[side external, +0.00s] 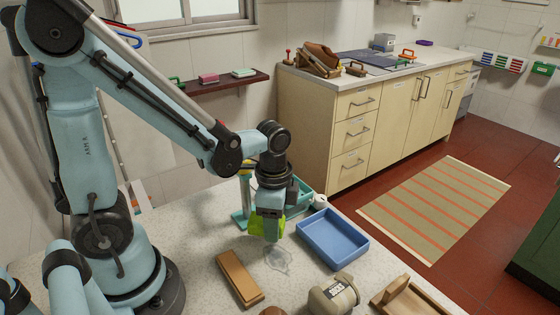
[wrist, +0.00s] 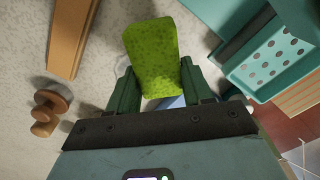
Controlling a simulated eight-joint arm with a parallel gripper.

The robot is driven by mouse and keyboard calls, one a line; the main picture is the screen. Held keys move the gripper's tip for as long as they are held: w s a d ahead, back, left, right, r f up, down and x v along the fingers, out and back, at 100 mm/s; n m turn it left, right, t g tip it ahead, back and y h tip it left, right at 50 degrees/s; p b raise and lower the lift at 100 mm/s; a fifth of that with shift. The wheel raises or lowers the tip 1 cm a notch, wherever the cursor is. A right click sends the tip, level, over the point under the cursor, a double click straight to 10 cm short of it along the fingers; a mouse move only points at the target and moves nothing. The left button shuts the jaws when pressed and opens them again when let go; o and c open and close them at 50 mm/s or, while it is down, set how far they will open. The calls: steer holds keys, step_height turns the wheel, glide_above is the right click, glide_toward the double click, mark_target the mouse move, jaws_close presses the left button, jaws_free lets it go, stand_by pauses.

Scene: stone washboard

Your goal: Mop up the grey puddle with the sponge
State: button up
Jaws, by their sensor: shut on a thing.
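The lime-green sponge (wrist: 151,52) is between the fingers of my gripper (wrist: 155,78) in the wrist view. In the side view my gripper (side external: 272,232) points down over the speckled worktop, and the sponge (side external: 254,225) shows partly behind it. The gripper is shut on the sponge. The grey puddle (side external: 279,260) is a pale, translucent patch on the worktop just below and in front of the gripper. I cannot tell whether the sponge touches it. In the wrist view a faint greyish edge shows left of the sponge, the rest hidden.
A blue tray (side external: 334,240) stands right of the puddle, and a wooden block (side external: 240,278) lies to its left. A beige lettered container (side external: 334,296) and a wooden box (side external: 408,299) are in front. A teal perforated basket (wrist: 278,62) is at the wrist view's right.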

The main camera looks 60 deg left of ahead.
steer(key=shift+r, duration=2.45)
